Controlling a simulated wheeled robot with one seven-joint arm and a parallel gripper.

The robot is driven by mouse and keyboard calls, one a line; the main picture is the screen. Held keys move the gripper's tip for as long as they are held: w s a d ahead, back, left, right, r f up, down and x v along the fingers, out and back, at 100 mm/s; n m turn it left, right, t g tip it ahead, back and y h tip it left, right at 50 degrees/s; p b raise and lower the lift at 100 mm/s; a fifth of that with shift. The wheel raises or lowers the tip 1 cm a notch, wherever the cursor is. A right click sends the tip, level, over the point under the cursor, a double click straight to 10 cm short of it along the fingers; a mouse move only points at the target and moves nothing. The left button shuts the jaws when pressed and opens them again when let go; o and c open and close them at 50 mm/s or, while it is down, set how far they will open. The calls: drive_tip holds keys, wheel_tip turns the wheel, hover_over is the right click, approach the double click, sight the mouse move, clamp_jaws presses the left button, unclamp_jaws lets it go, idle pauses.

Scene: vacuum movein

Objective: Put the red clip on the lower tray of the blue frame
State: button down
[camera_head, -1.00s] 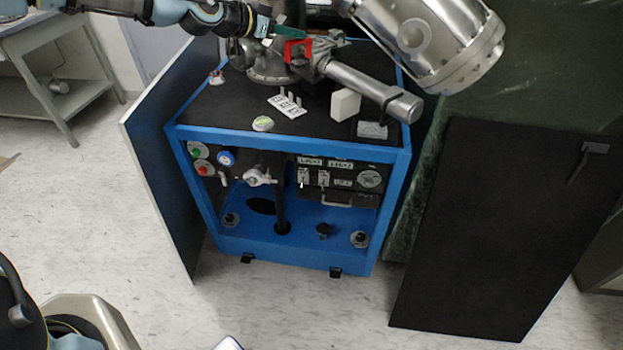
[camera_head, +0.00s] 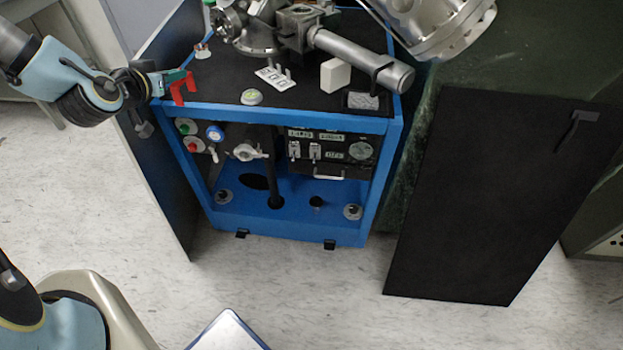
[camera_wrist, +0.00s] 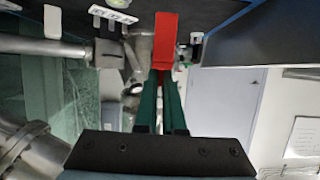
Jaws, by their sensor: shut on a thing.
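The red clip (camera_head: 182,88) is held by my gripper (camera_head: 174,78) at the upper left corner of the blue frame (camera_head: 300,113). In the wrist view the red clip (camera_wrist: 165,40) stands between the tips of the two green fingers (camera_wrist: 160,78), which are closed on it. The clip hangs in front of the black top deck's left edge. The lower tray (camera_head: 300,222) is the blue floor of the frame, with a dark oval hole and several small round fittings. Its front is open below the control panel.
A dark panel (camera_head: 168,165) stands along the frame's left side. A large black panel (camera_head: 475,200) leans at the right. Metal vacuum parts (camera_head: 360,58) and a white block (camera_head: 335,75) are on the top deck. A dark post (camera_head: 272,170) rises from the tray.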

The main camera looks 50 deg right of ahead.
drive_tip(key=w+a+f+n+t+y, duration=0.2)
drive_tip(key=w+a+f+n+y, duration=0.1)
drive_tip(key=a, duration=0.9)
drive_tip(key=w+a+f+n+t+y, duration=0.2)
drive_tip(key=w+a+f+n+y, duration=0.2)
drive_tip(key=a, duration=0.9)
drive_tip(key=w+a+f+n+t+y, duration=0.2)
drive_tip(key=w+a+f+n+y, duration=0.2)
drive_tip(key=a+f, duration=0.3)
drive_tip(key=a, duration=0.5)
drive_tip(key=shift+a+f+n, duration=0.15)
drive_tip(key=shift+a+n, duration=0.15)
drive_tip(key=shift+a, duration=0.1)
